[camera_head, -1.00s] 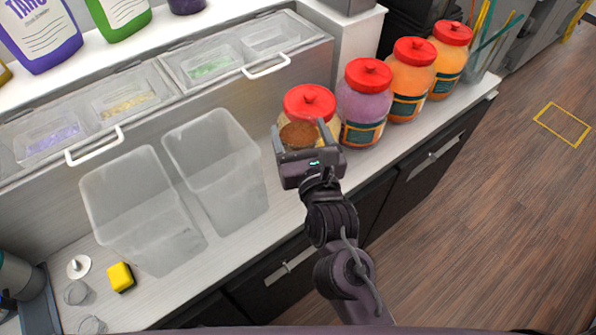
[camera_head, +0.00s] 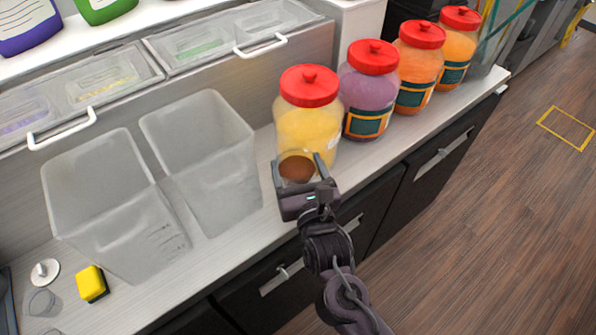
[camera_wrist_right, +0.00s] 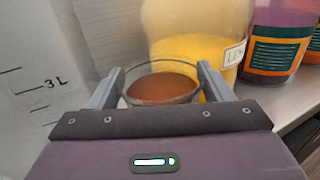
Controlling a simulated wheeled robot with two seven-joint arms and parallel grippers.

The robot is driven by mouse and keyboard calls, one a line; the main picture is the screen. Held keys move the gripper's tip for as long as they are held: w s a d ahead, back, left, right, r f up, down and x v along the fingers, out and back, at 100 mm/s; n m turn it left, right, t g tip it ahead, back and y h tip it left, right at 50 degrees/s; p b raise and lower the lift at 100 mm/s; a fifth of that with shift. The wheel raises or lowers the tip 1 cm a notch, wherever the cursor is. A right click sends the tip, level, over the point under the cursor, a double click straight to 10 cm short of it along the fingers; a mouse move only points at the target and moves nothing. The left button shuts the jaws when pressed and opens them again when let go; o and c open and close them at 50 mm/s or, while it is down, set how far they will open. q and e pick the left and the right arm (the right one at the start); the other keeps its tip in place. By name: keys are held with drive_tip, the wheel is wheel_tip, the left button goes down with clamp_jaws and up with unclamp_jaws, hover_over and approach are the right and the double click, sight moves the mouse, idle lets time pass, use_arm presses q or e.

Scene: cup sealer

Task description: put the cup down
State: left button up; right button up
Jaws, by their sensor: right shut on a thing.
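A clear cup (camera_head: 297,166) with brown contents is between the fingers of my right gripper (camera_head: 299,177), which is shut on it. In the right wrist view the cup (camera_wrist_right: 162,88) stands upright between the two fingertips (camera_wrist_right: 162,90), with its rim and brown liquid showing. The cup is over the counter (camera_head: 235,250), just in front of the yellow jar (camera_head: 305,130). Its base is hidden by my gripper, so I cannot tell whether it touches the counter. My left gripper is out of view.
Purple (camera_head: 368,95) and orange jars (camera_head: 418,70) with red lids line the counter to the right. Two clear bins (camera_head: 215,165) stand to the left. A yellow sponge (camera_head: 92,284) and a white lid (camera_head: 44,272) lie front left.

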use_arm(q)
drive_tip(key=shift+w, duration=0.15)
use_arm(e)
drive_tip(key=shift+s+r, duration=0.1)
drive_tip(key=shift+r, duration=0.05)
drive_tip(key=o, duration=1.6)
drive_tip(key=shift+f, duration=0.2)
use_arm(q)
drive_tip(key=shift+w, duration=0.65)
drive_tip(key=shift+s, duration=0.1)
use_arm(e)
drive_tip(key=shift+r, duration=0.1)
